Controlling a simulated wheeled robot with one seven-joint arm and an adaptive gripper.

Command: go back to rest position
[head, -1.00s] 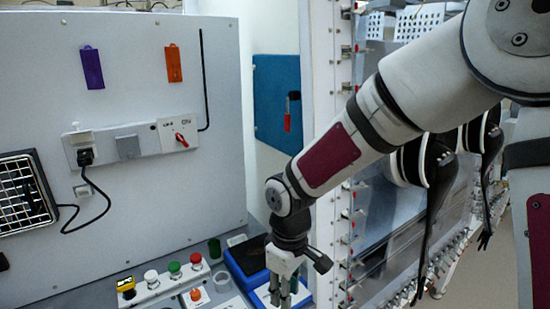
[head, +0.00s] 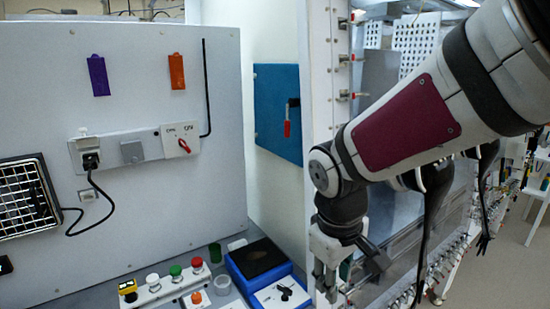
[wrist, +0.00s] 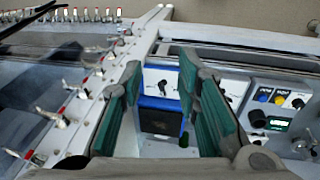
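My gripper (head: 332,282) hangs pointing down at the lower middle of the head view, just right of the blue tray (head: 233,269). In the wrist view my gripper (wrist: 162,80) shows two green-padded fingers standing apart, with nothing held between them. The blue tray (wrist: 182,124) shows beyond the gap between the fingers, with a dark pad and a white plate carrying a small black part.
A button strip (head: 165,288) and a grey panel (head: 130,210) with a switch and plug are at left. A blue door panel (head: 272,125) with a red handle is behind. Glovebox fronts with hanging black gloves (head: 432,220) stand at right, and open floor (head: 515,250) lies beyond.

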